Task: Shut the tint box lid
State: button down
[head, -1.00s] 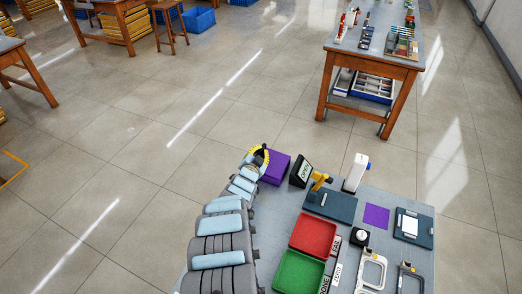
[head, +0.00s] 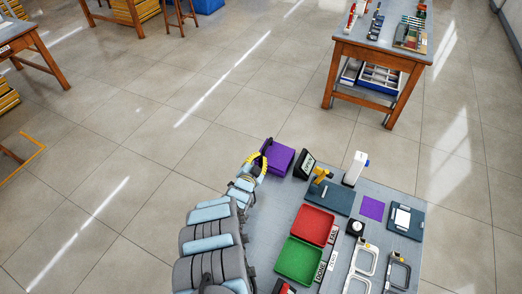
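A purple box (head: 283,161), which looks like the tint box, stands at the far left corner of the near table. From here its top looks flat, but I cannot tell whether its lid is fully down. My gripper (head: 266,150) is at the box's left side, dark and small in the picture. I cannot tell whether it touches the box, or whether its fingers are open or shut. My arm comes up along the table's left edge and hides part of that edge.
Right of the box stand a dark display (head: 304,165) and a white bottle (head: 355,168). A red tray (head: 313,224) and a green tray (head: 299,260) lie nearer. A purple square (head: 372,208) and a dark pad (head: 405,221) lie to the right.

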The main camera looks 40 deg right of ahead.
jog(key=b, duration=1.1)
send_over(272, 154)
jog(key=s+d, duration=0.2)
jog(key=shift+s+a+r+m, duration=0.1)
jog(key=shift+a+r+m, duration=0.15)
jog(key=shift+r+m, duration=0.15)
jog(key=shift+w+a+f+b, duration=0.25)
jog(key=shift+w+a+f, duration=0.1)
jog(key=shift+w+f, duration=0.3)
jog(key=shift+w+a+f+b, duration=0.2)
jog(key=shift+w+a+f, duration=0.25)
jog(key=shift+f, duration=0.3)
jog(key=shift+d, duration=0.15)
